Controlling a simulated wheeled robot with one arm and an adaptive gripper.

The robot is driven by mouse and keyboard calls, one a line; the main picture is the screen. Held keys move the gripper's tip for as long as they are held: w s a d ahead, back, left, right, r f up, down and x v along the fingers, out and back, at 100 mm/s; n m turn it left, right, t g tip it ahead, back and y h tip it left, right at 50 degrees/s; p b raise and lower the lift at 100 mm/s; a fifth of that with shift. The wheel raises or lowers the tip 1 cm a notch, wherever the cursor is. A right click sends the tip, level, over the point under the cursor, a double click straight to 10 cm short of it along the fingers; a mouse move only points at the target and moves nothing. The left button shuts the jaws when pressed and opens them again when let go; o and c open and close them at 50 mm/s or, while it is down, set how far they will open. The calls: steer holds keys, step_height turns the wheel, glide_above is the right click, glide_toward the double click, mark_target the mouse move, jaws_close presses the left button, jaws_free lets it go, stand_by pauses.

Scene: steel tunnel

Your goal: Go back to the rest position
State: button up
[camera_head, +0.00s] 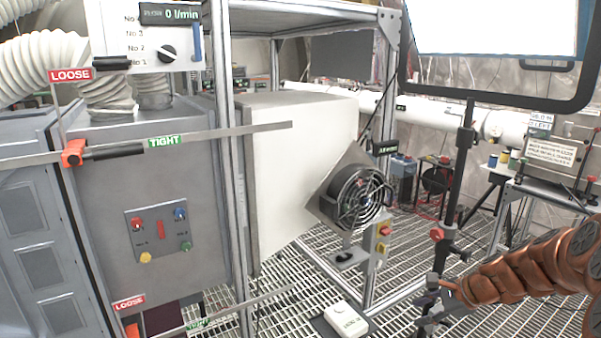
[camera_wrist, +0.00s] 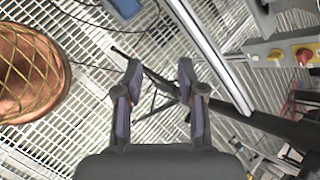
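My gripper (camera_wrist: 159,76) shows in the wrist view with its two dark purple-grey fingers spread apart. Nothing is between them. Beyond the fingers lie the thin black legs of a stand (camera_wrist: 160,98) and the steel grating floor. In the head view a copper-coloured, ribbed, jointed shape (camera_head: 520,270) reaches in from the right edge to the foot of the lamp stand. My fingers cannot be made out clearly there against the stand's legs.
A lamp stand (camera_head: 457,170) with a red knob carries a bright panel (camera_head: 495,30). A black fan (camera_head: 357,196) stands by a switch box (camera_head: 382,240). A white box (camera_head: 345,320) lies on the grating. A grey cabinet (camera_head: 150,190) with clamp bars fills the left. Open grating (camera_head: 415,245) lies behind the stand.

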steer(key=s+a+r+n+g+p, duration=0.1)
steer(key=s+a+r+n, duration=0.15)
steer(key=s+a, duration=0.3)
steer(key=s+a+r+n+g+h, duration=0.1)
steer(key=s+a+r+n+g, duration=0.1)
steer(key=s+a+n, duration=0.3)
steer(key=s+a+r+n+g+p, duration=0.1)
steer(key=s+a+r+n, duration=0.15)
steer(key=s, duration=0.35)
steer(key=s+d+r+n+g+h+p, duration=0.1)
steer(key=s+n+h, duration=0.4)
steer(key=s, duration=1.5)
steer(key=n+g, duration=0.1)
steer(key=n, duration=0.2)
steer(key=shift+r+n+g, duration=0.25)
steer(key=shift+n+g, duration=0.15)
steer(key=shift+o, duration=0.3)
